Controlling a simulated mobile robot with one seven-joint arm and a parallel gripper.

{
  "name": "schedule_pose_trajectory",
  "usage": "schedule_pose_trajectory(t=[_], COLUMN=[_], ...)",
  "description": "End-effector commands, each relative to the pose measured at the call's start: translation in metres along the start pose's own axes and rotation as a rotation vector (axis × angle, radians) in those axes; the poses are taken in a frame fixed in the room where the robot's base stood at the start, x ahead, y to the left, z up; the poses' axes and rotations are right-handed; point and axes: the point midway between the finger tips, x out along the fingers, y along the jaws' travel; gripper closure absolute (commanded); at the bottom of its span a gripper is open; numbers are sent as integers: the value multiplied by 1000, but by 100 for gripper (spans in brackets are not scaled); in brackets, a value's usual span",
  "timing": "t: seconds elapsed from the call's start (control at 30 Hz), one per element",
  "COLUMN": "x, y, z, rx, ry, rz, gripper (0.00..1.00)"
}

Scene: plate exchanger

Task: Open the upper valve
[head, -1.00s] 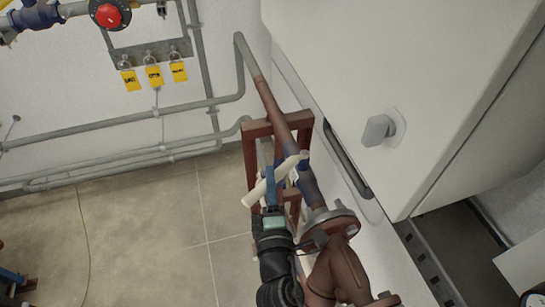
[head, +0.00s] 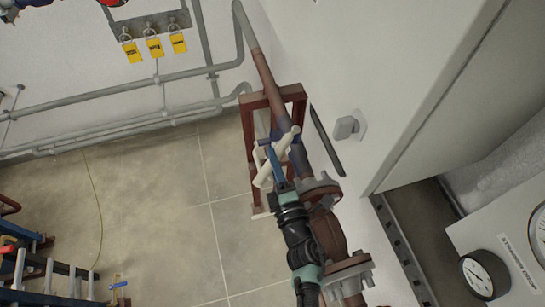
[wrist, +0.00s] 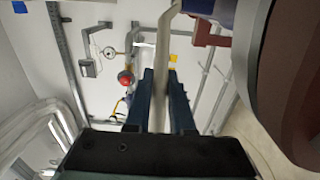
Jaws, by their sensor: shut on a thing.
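The upper valve shows in the head view as a dark blue body (head: 297,158) on a brown pipe beside a red-brown frame. Its cream lever handle (head: 290,137) crosses in front of the body at a slant. My gripper (head: 270,155) has reached it from below and is shut on the handle. In the wrist view the pale handle (wrist: 164,40) runs upright between the two dark blue fingers (wrist: 160,95). The fingers and wrist hide part of the handle and valve body.
A flanged brown pipe (head: 330,235) lies right beside my arm. A white cabinet (head: 400,80) with a grey knob (head: 348,127) stands to the right. A gauge (head: 484,275) is at lower right. Tiled floor (head: 150,220) at left is mostly open.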

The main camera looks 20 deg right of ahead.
Motion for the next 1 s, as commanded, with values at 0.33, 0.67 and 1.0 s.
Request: schedule_pose_trajectory(t=[0.33, 0.67, 1.0], x=[0, -2, -45], y=[0, 0, -4], z=[4, 2, 2], rx=[0, 0, -1], ry=[-10, -5, -5], rz=[-1, -1, -3], gripper=[50, 49, 49])
